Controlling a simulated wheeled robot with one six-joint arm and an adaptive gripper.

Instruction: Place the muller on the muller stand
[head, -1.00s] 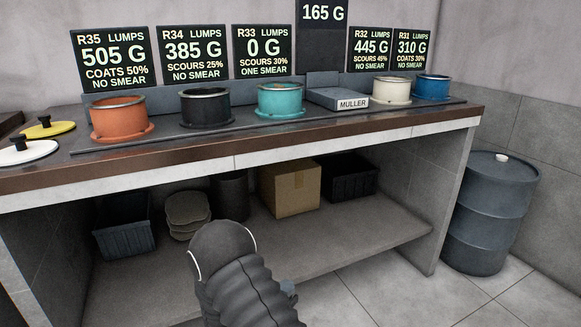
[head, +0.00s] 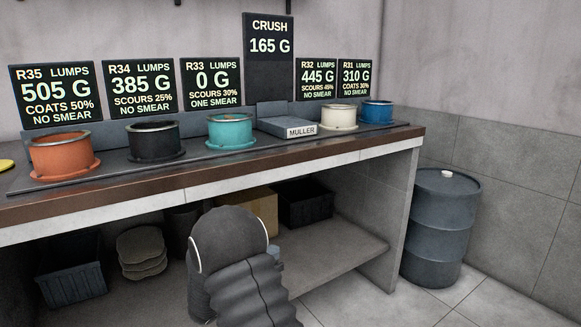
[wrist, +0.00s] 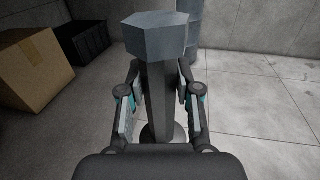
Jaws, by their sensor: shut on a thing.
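In the wrist view my gripper (wrist: 158,98) is shut on the muller (wrist: 157,36), a grey tool with a hexagonal top, a straight shaft and a round foot. The fingers close on its shaft from both sides, and it stands upright in front of the floor. The muller stand (head: 287,123), a low grey block labelled MULLER, sits on the bench between the teal and cream pots. Nothing stands on it. In the head view my arm is low in front of the bench and hides most of the gripper and the muller.
Orange (head: 62,156), black (head: 154,141), teal (head: 230,130), cream (head: 339,117) and blue (head: 377,112) pots line the bench (head: 215,171). A cardboard box (wrist: 33,72) and bins are on the shelf below. A grey drum (head: 440,228) stands to the right on open tiled floor.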

